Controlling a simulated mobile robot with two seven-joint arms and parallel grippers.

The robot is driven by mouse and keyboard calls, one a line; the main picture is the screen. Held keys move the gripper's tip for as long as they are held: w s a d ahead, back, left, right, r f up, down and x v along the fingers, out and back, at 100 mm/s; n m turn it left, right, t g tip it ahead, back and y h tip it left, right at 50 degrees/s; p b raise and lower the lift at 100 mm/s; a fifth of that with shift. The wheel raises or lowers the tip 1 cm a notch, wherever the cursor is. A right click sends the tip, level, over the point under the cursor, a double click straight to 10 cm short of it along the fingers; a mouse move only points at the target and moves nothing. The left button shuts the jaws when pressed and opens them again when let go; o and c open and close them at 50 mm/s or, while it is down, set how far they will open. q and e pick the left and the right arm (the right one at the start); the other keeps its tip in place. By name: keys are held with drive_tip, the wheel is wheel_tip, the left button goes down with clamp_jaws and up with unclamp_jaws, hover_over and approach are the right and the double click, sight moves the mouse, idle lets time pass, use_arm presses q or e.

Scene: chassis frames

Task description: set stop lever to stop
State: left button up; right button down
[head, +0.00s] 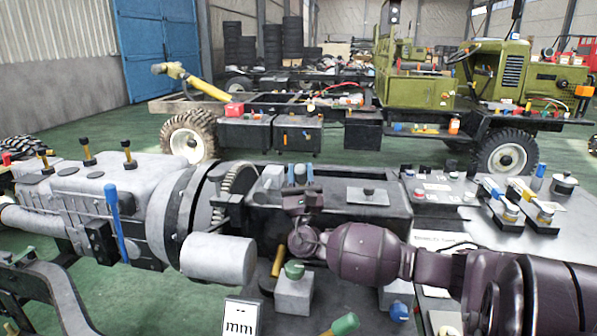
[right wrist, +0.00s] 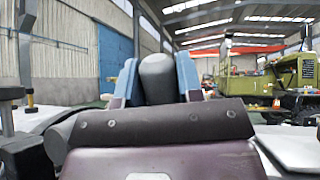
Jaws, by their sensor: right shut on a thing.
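My right gripper (head: 299,174) is over the dark chassis block in the middle of the head view, its purple arm coming in from the right. Its two blue fingers are shut on a grey rounded knob, which stands between them in the right wrist view (right wrist: 157,76). In the head view the knob is small and mostly hidden by the fingers and wrist. I see no readable label beside it, so I cannot tell its stop mark or whether it is the stop lever. My left gripper is not in view.
A green knob (head: 294,270) and a grey cylinder (head: 219,259) are near my forearm. A bench with parts (head: 465,212) is at right; a green truck (head: 440,80) stands behind.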

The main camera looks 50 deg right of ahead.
drive_tip(key=shift+f, duration=0.15)
drive_tip(key=c, duration=0.9)
unclamp_jaws()
drive_tip(key=shift+o, duration=0.6)
use_arm(q)
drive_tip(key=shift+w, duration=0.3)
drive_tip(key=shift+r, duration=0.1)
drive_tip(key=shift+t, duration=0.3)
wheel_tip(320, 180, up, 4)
drive_tip(key=p, duration=0.4)
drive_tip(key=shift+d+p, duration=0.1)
drive_tip(key=shift+p, duration=0.25)
use_arm(e)
wheel_tip(320, 180, up, 20)
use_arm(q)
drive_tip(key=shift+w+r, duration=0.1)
